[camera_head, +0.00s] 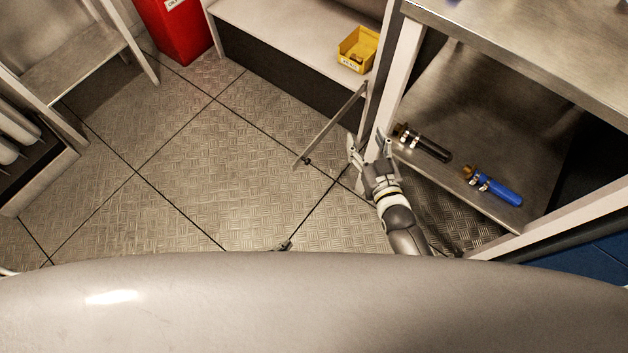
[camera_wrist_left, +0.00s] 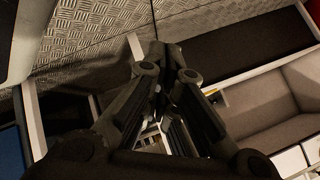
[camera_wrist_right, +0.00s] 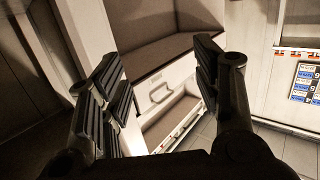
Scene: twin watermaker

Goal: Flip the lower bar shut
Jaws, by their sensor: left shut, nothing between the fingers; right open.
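A thin grey bar (camera_head: 332,126) sticks out over the floor from the white post beside the shelf unit in the head view. It stands swung out at an angle, with a small dark fitting near its free end. I cannot tell whether it is the lower bar. My right gripper (camera_head: 368,146) is open and empty close to that post, right of the bar. In the right wrist view its fingers (camera_wrist_right: 160,85) are wide apart with nothing between them. Only a tip of my left gripper (camera_head: 284,245) shows above my body; in the left wrist view its fingers (camera_wrist_left: 165,75) are together and empty.
A black cylinder (camera_head: 430,147) and a blue cylinder (camera_head: 497,188) lie on the metal shelf (camera_head: 480,125) at right. A yellow bin (camera_head: 357,50) sits on the back bench. A red box (camera_head: 178,30) stands behind. The plated floor (camera_head: 190,165) is clear.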

